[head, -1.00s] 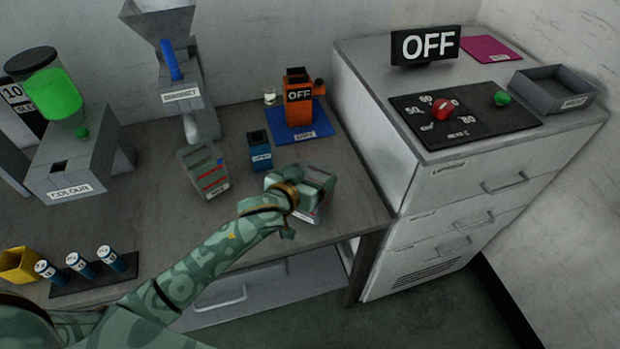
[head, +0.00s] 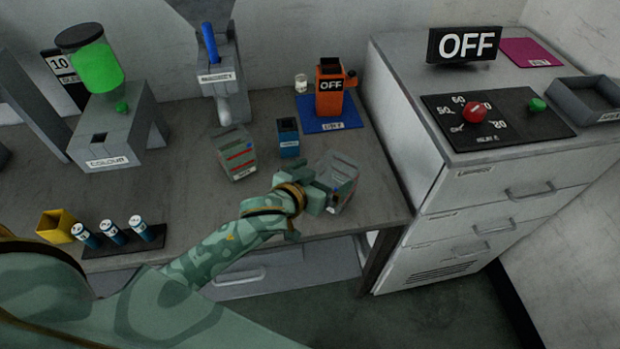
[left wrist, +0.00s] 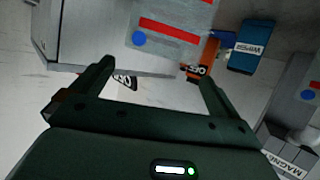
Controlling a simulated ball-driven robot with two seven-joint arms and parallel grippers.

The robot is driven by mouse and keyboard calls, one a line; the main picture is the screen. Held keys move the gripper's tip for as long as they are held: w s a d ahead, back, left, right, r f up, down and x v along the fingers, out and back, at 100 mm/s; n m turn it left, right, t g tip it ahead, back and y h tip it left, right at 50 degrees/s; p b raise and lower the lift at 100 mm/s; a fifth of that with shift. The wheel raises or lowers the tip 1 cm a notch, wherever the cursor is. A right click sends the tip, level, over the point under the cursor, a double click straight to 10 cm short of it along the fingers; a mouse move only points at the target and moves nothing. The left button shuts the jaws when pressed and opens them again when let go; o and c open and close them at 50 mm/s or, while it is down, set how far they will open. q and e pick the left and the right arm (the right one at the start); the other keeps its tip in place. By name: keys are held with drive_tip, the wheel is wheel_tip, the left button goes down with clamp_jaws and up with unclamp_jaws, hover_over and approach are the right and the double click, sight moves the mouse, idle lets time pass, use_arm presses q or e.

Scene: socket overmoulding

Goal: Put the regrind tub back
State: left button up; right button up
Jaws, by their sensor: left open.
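Two grey tubs with red-striped labels stand on the bench: a left tub (head: 235,153) and a right tub (head: 343,178) near the front edge. Their names are too small to read, so I cannot tell which is the regrind tub. My left gripper (head: 322,196) is at the near left side of the right tub and hides part of it. In the left wrist view the jaws (left wrist: 158,86) are apart with nothing between them; a tub face with red stripes (left wrist: 172,28) shows just beyond. My right gripper is not in view.
A blue wipes box (head: 288,137) stands between the tubs, with an orange machine (head: 329,90) on a blue mat (head: 318,124) behind. The magnet unit (head: 222,80), colour feeder (head: 115,135), yellow cup (head: 56,226) and cabinet (head: 450,185) surround them. Bare bench lies left of the tubs.

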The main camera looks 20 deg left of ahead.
use_arm(q)
drive_tip(key=p+v, duration=0.1)
drive_tip(key=v, duration=0.4)
drive_tip(key=shift+s+r, duration=0.15)
drive_tip(key=shift+s, duration=0.2)
